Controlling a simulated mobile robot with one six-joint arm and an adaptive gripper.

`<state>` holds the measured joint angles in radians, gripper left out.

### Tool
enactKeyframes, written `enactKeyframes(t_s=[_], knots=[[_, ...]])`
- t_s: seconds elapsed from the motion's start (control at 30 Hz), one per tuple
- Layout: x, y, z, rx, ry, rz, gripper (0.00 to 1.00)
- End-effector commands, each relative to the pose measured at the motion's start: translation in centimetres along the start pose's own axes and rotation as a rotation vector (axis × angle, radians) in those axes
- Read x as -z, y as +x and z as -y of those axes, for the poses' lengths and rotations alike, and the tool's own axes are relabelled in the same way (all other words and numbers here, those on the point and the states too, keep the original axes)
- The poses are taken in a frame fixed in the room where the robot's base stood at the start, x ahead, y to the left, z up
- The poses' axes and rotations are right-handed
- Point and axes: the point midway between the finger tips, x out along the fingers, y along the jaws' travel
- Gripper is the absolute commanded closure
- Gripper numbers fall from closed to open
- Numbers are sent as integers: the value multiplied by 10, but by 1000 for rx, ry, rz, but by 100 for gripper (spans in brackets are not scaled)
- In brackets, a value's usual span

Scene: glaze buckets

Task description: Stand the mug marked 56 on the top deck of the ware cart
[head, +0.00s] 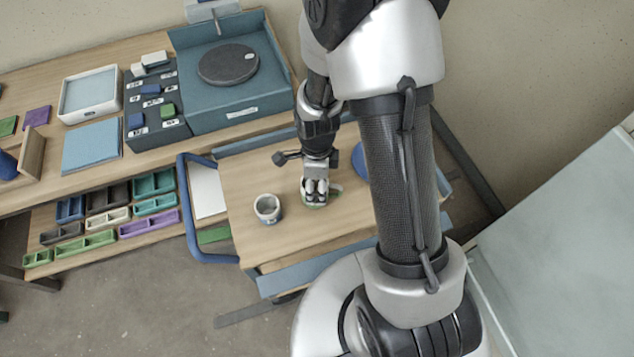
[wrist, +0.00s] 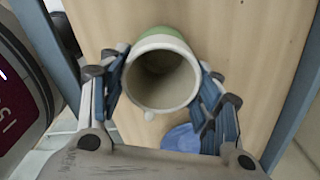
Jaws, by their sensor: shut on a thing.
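My gripper (head: 316,190) is low over the wooden top deck (head: 240,170) of the ware cart, with its fingers shut on a mug. In the wrist view, my gripper (wrist: 163,88) has a finger on each side of this mug (wrist: 158,108), which has a green outside and a cream rim. Its open mouth faces the camera and looks empty.
A pale grey cup (head: 268,209) stands on the deck to the left of my gripper. A blue round thing (head: 360,160) lies at the right, partly behind my arm. A blue rail (head: 190,225) edges the cart's left. A bench (head: 30,100) with trays stands behind.

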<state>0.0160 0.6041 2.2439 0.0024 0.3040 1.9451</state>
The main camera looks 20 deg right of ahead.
Motion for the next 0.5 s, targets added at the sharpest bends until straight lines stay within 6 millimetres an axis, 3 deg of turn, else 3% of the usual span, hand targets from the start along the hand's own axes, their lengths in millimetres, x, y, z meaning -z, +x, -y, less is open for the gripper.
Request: enactKeyframes(t_s=[0.1,0.13,0.4,0.5], knots=[[0,4,0,0,0,0,75],[0,4,0,-1,0,0,41],[0,3,0,-1,0,0,23],[0,3,0,-1,0,0,22]])
